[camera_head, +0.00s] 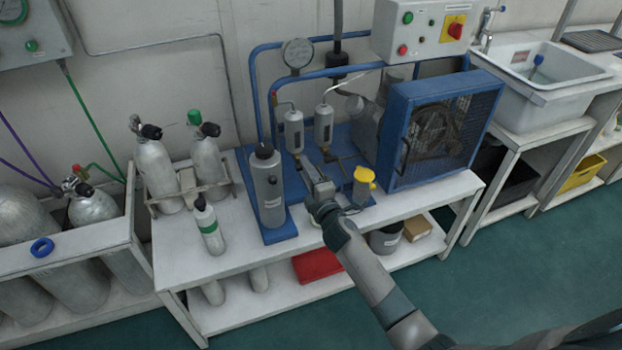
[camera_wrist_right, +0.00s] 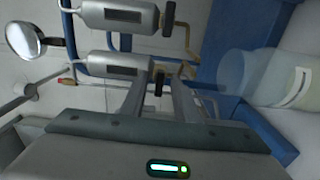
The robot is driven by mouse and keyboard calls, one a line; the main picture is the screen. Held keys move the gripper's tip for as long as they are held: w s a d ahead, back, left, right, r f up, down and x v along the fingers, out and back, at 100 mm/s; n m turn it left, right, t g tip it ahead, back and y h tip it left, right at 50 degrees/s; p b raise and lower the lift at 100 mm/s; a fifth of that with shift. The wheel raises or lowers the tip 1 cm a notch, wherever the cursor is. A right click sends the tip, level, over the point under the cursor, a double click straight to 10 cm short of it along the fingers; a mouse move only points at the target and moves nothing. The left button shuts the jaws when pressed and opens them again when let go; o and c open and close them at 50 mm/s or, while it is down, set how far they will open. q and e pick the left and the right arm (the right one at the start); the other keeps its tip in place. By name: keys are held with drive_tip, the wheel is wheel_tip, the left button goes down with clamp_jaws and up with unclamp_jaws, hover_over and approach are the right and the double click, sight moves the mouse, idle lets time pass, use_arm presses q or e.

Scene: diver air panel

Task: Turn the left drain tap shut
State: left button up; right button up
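The left drain tap (camera_wrist_right: 158,83) shows in the right wrist view as a small black handle at the end of the lower grey cylinder (camera_wrist_right: 118,66). It lies across the line of that cylinder. My right gripper (camera_wrist_right: 158,88) is open, with one finger on each side of the handle in that view; I cannot tell whether they touch it. A second black tap handle (camera_wrist_right: 168,15) sits on the upper grey cylinder (camera_wrist_right: 122,14). In the head view my right gripper (camera_head: 313,174) is below the left separator (camera_head: 293,131) and hides its tap. My left gripper is out of view.
A tall grey canister (camera_head: 267,187) stands left of my gripper. A yellow-topped container (camera_head: 363,181) stands to the right, near the blue caged compressor (camera_head: 440,130). The right separator (camera_head: 324,124) is close by. The bench front (camera_head: 250,245) is mostly clear.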

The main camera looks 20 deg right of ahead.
drive_tip(key=shift+s, duration=0.15)
